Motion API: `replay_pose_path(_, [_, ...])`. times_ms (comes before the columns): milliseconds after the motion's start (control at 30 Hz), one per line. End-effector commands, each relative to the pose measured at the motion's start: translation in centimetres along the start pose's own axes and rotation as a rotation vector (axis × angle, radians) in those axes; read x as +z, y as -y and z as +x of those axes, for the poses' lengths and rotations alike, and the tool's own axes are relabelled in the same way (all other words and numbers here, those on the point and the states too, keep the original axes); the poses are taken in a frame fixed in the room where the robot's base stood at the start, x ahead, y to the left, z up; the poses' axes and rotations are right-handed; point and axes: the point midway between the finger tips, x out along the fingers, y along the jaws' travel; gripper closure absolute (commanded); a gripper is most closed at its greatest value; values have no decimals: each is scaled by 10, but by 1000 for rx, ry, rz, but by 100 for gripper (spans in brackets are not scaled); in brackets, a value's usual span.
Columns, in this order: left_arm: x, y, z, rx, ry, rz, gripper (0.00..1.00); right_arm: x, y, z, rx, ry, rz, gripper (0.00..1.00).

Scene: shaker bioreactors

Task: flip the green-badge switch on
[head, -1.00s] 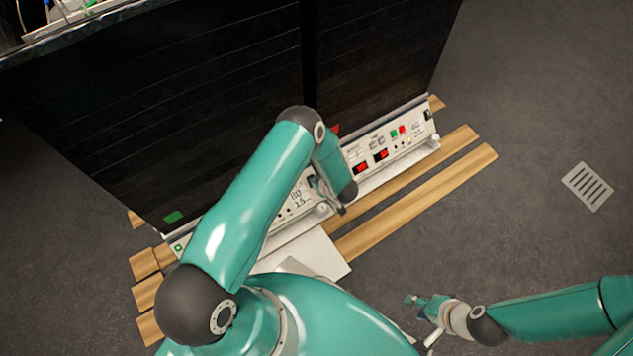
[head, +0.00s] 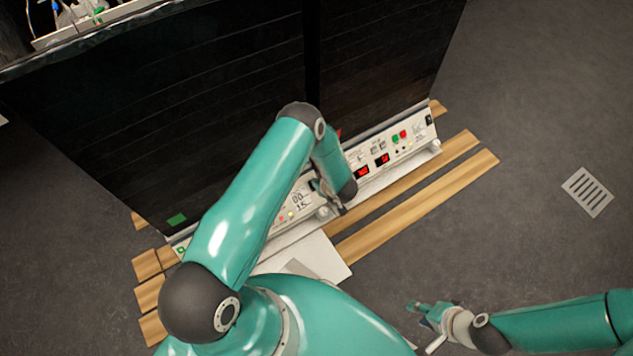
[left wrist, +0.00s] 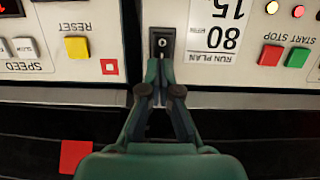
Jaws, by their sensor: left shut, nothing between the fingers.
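The green badge (head: 176,219) is on the dark front of the left unit in the head view. A small green-framed mark (head: 181,251) is at the left end of that unit's white panel. In the left wrist view the black rocker switch (left wrist: 163,43) is at this panel's end, beside the upside-down RUN PLAN label (left wrist: 214,30). My left gripper (left wrist: 161,66) is shut and empty, its tips over the switch's lower part; I cannot tell whether they touch. In the head view my left gripper (head: 328,194) partly covers the panel. My right gripper (head: 419,307) is over the floor, away from the panels; its fingers are too small to judge.
The neighbouring panel (left wrist: 60,70) has a yellow RESET button and a red-framed mark, with a red badge (left wrist: 75,156) near it. Red and green buttons (left wrist: 284,56) are right of the label. Wooden slats (head: 420,205) lie along the units.

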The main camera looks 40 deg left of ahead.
Motion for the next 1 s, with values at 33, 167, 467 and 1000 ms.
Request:
replay_pose_path(33, [-1, 0, -1, 0, 0, 0, 100, 0, 0, -1, 0, 0, 0, 60])
replay_pose_path(167, [0, 0, 0, -1, 0, 0, 100, 0, 0, 0, 0, 0, 0, 60])
replay_pose_path(467, [-2, 0, -8, -1, 0, 0, 100, 0, 2, -6, 0, 0, 0, 60])
replay_pose_path(1000, [-21, -1, -106, -3, 0, -5, 100, 0, 18, -50, 0, 0, 0, 60])
